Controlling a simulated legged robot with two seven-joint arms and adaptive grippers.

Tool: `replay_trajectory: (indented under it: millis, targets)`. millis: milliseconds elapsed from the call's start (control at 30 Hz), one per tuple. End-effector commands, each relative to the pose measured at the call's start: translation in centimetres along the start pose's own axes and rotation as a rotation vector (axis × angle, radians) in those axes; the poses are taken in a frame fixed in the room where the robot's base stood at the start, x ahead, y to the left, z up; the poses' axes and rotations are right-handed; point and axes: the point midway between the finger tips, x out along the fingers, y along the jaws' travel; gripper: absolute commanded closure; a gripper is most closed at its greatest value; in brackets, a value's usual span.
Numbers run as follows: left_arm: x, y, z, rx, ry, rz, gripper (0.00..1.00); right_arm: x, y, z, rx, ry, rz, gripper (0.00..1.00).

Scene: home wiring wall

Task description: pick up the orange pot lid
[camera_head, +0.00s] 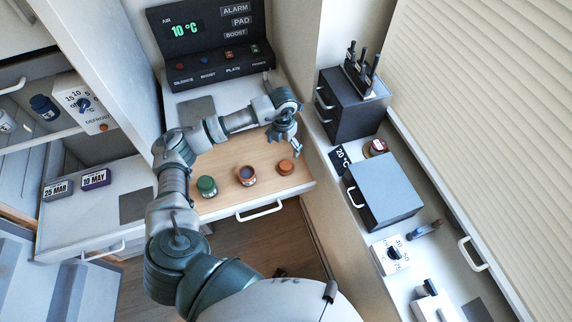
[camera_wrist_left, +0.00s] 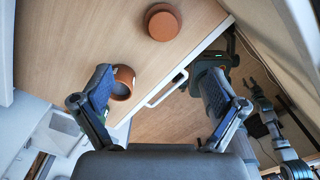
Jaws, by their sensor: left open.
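The orange pot lid (camera_head: 285,167) lies flat on the wooden counter, right of an open orange pot (camera_head: 246,175) with a pale label. In the left wrist view the lid (camera_wrist_left: 163,22) is near the top middle, and the pot (camera_wrist_left: 123,80) lies lower left, partly behind a finger. My left gripper (camera_head: 289,142) points down above and just behind the lid, apart from it. In the left wrist view its two fingers (camera_wrist_left: 155,88) are spread wide with nothing between them.
A green-topped pot (camera_head: 207,186) stands left of the orange pot. A drawer handle (camera_head: 259,211) runs along the counter's front. A control panel (camera_head: 210,45) stands behind. A grey box (camera_head: 384,190) is on the right-hand counter. The wood around the lid is clear.

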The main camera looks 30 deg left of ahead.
Motion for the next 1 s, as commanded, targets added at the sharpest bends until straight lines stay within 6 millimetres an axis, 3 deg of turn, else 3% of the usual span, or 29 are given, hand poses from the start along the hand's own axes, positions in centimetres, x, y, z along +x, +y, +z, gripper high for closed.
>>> replay_trajectory:
  millis: [133, 300, 500, 800, 1000]
  targets:
    - [3.7, -0.1, 0.1, 0.001, 0.004, -0.002, 0.04, -0.6, -0.2, 1.0, 0.000, -0.015, -0.002, 0.60]
    - [6.7, 0.0, 0.0, 0.001, 0.002, -0.004, 0.04, -0.8, 0.1, -0.8, 0.000, 0.010, 0.002, 0.60]
    - [8.2, -0.1, 0.0, 0.003, 0.000, -0.004, 0.04, -1.0, 0.4, -2.5, 0.000, 0.037, 0.004, 0.60]
    - [12.5, -0.3, 0.1, 0.001, 0.001, -0.005, 0.04, -1.8, 0.1, -1.1, 0.000, 0.015, 0.001, 0.60]
    - [13.1, -0.3, 0.1, 0.002, -0.001, -0.004, 0.04, -1.8, 0.0, -0.9, 0.000, 0.012, 0.000, 0.60]
